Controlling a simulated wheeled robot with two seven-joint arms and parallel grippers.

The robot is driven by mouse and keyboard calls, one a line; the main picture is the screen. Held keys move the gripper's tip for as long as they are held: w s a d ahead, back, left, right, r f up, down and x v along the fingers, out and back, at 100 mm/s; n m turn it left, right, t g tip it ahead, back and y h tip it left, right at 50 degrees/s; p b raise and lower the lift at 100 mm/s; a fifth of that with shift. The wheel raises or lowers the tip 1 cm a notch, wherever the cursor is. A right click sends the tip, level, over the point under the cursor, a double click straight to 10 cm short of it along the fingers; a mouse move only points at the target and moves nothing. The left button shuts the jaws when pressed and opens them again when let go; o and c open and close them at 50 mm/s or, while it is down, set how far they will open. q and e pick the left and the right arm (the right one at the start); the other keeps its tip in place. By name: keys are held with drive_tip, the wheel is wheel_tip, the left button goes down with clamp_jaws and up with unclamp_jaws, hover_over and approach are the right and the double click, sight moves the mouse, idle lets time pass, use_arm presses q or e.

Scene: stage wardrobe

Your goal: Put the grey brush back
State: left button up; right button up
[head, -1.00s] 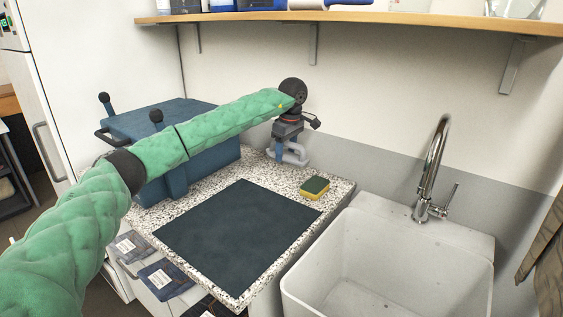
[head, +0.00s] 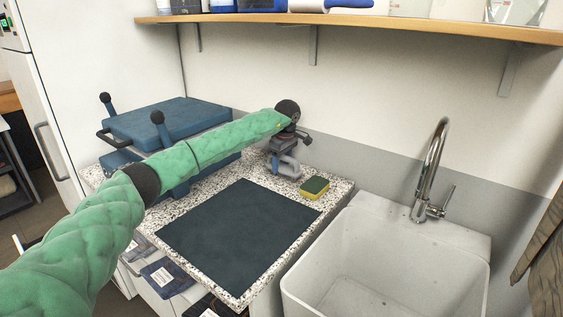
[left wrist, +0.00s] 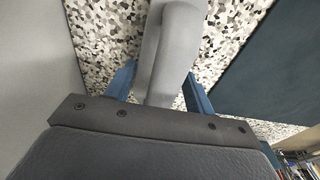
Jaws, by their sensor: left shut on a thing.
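My left gripper (head: 282,152) is at the back of the speckled counter, near the wall. It is shut on a grey thing, which I take to be the grey brush (head: 288,166). In the left wrist view the grey brush (left wrist: 168,45) shows as a smooth, rounded grey bar between the two blue fingers, over the speckled counter. The brush's far end and underside are hard to make out. Whether it touches the counter I cannot tell. My right gripper is not in view.
A green and yellow sponge (head: 314,187) lies just right of the gripper. A dark mat (head: 238,236) covers the counter's front. A blue press-like machine (head: 175,118) stands at left. The white sink (head: 385,265) and tap (head: 432,180) are at right, with a shelf (head: 400,24) above.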

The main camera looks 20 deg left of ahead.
use_arm(q)
drive_tip(key=o, duration=0.9)
drive_tip(key=shift+f, duration=0.1)
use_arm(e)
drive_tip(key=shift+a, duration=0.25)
use_arm(q)
drive_tip(key=shift+r, duration=0.3)
drive_tip(key=r, duration=0.1)
drive_tip(key=r+b, duration=0.1)
drive_tip(key=r, duration=0.3)
drive_tip(key=shift+s+d+r, duration=0.1)
drive_tip(key=shift+d+r, duration=0.15)
drive_tip(key=shift+d, duration=0.1)
drive_tip(key=r, duration=0.3)
drive_tip(key=r+b, duration=0.1)
drive_tip(key=r, duration=0.1)
drive_tip(key=shift+s+d, duration=0.1)
drive_tip(key=shift+d, duration=0.2)
drive_tip(key=shift+r, duration=0.55)
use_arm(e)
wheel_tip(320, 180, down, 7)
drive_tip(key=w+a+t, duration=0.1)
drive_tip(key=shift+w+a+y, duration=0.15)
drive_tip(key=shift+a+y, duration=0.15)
use_arm(q)
drive_tip(key=shift+s+f, duration=0.1)
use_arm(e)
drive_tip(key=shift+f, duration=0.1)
